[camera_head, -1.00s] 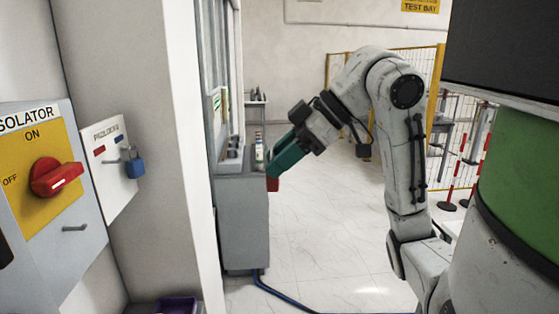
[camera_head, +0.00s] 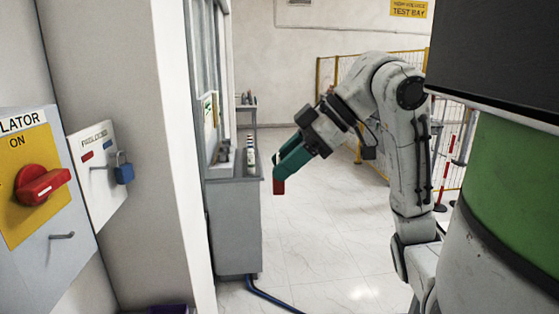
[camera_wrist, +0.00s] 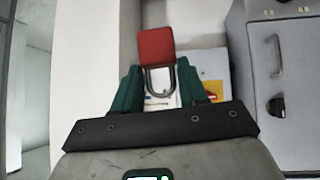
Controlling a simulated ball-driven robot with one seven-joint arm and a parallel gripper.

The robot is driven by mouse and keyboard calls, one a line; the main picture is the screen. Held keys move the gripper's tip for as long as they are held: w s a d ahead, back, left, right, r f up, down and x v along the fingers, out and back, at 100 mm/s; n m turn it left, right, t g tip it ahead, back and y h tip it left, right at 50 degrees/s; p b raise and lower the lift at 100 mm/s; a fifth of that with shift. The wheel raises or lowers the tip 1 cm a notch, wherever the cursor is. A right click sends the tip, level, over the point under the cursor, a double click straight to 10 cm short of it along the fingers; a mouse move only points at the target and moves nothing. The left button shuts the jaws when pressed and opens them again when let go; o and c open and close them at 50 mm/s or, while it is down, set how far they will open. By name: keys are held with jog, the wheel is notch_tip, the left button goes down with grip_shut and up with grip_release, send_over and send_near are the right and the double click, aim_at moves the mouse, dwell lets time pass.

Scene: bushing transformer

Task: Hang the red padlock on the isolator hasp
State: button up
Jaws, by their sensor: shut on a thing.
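The red padlock (camera_head: 279,187) is held at the tips of my gripper (camera_head: 285,163), out over the floor and well to the right of the isolator. In the wrist view the padlock (camera_wrist: 156,48) has its red body beyond the teal fingers, with its metal shackle between them. My gripper (camera_wrist: 159,82) is shut on it. The isolator panel (camera_head: 14,245) is at the left edge of the head view, with a red rotary handle (camera_head: 42,184) on a yellow plate. A small metal peg, apparently the hasp (camera_head: 62,235), sticks out below the handle. The padlock hangs clear of it.
A white padlock board (camera_head: 98,190) with a hanging blue padlock (camera_head: 124,172) is beside the isolator. A pale wall edge (camera_head: 180,120) and a grey cabinet (camera_head: 237,225) stand between the isolator and my gripper. A blue cable (camera_head: 265,297) lies on otherwise open floor. Yellow fencing (camera_head: 330,80) is behind.

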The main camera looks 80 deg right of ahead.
jog(key=shift+s+d, duration=0.25)
jog(key=shift+s, duration=0.4)
jog(key=shift+s+d, duration=0.25)
jog(key=shift+s, duration=0.45)
jog(key=shift+s+d, duration=0.25)
jog(key=shift+s, duration=0.4)
dwell(0.3)
